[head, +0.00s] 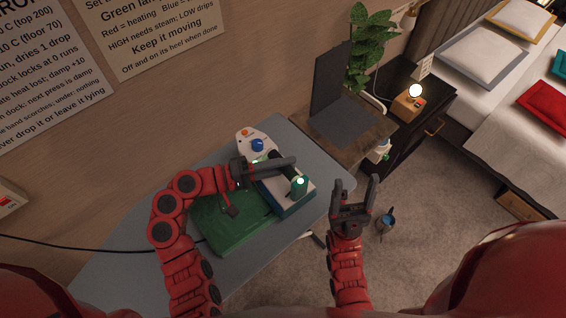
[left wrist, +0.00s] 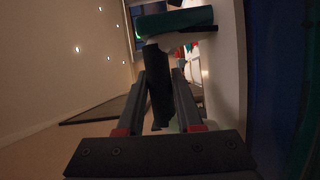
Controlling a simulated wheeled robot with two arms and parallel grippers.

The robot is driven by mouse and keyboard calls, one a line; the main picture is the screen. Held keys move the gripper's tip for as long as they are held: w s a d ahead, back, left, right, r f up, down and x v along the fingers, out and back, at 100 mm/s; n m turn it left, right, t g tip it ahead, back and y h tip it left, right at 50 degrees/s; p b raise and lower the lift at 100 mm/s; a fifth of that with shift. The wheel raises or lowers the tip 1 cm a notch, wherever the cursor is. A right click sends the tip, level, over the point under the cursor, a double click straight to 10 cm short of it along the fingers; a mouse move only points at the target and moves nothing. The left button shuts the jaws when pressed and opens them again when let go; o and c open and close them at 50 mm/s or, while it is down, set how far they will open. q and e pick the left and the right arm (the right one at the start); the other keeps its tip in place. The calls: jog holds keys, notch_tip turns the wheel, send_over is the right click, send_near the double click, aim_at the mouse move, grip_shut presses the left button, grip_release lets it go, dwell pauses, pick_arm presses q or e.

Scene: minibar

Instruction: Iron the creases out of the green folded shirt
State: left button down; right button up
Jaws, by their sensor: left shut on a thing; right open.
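The green folded shirt (head: 222,230) lies on the grey-blue ironing board (head: 160,262), partly hidden by my left arm. My left gripper (head: 284,164) is shut on the dark handle of the iron (head: 294,207), which has a pale top, a teal lower body and a lit knob. The iron is at the shirt's right edge. I cannot tell whether its sole touches the cloth. The left wrist view shows the dark handle (left wrist: 160,92) between the fingers. My right gripper (head: 356,184) is open and empty, right of the board.
A white dock (head: 243,134) with a blue knob stands at the board's back. A black nightstand (head: 425,90) and bed are at right. A black cord crosses left.

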pick_arm(q)
jog(key=shift+f+b, duration=0.5)
jog(key=shift+f, duration=0.05)
dwell(0.9)
jog(key=shift+s+a, duration=0.1)
jog(key=shift+s+a, duration=0.65)
jog(key=shift+a, duration=0.3)
jog(key=shift+s+a+p, duration=0.2)
jog(key=shift+s+a, duration=0.15)
jog(key=shift+a, duration=0.2)
jog(key=shift+s+a+p, duration=0.15)
jog(key=shift+s+a, duration=0.15)
jog(key=shift+a, duration=0.2)
jog(key=shift+a, duration=0.1)
jog(key=shift+s+a+p, duration=0.5)
jog(key=shift+s+a, duration=0.25)
jog(key=shift+a, duration=0.2)
jog(key=shift+a, duration=0.1)
